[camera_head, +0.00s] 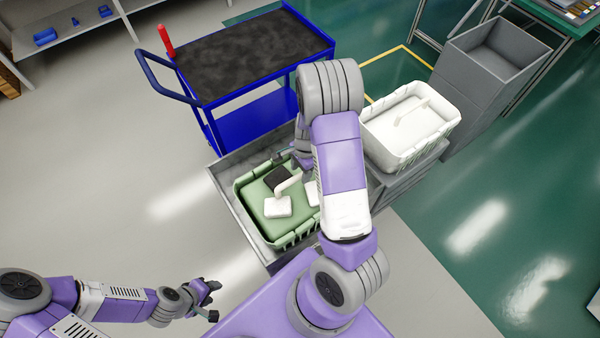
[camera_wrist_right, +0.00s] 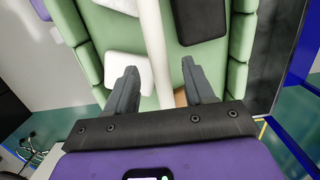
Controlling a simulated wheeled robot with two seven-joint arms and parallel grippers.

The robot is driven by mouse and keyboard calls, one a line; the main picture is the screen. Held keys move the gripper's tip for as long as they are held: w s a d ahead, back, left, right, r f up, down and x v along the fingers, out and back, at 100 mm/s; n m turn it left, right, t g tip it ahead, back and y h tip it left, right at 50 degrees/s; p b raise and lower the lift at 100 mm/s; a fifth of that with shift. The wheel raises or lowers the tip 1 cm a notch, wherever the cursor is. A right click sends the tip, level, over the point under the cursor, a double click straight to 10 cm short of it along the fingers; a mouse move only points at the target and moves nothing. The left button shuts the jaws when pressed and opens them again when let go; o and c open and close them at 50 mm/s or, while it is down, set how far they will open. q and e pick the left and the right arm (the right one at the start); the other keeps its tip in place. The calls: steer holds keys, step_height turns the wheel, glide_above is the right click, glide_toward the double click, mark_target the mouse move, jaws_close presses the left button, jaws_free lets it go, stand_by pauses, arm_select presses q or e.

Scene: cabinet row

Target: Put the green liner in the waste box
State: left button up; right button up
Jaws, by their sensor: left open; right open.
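The green liner (camera_head: 245,205) is a basket with a slotted rim, sitting inside an open grey box (camera_head: 224,170). I cannot tell which grey box is the waste box. A white bar with a flat white end (camera_head: 277,208) and a dark block (camera_head: 283,178) show inside the liner. My right gripper (camera_wrist_right: 160,72) is open above the liner, with a finger on each side of the white bar (camera_wrist_right: 157,45); contact is unclear. In the head view my right arm hides much of that gripper and the liner's right side. My left gripper (camera_head: 214,300) is open and empty, left of my base.
A white basket (camera_head: 372,140) sits on grey boxes right of my right arm. A taller open grey box (camera_head: 485,75) stands at the back right. A blue cart (camera_head: 240,60) with a dark top stands behind the green liner. The floor at left is clear.

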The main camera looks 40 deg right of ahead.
step_height(320, 180, up, 9)
steer(key=d+p, duration=0.1)
steer(key=p, duration=0.2)
stand_by(0.5)
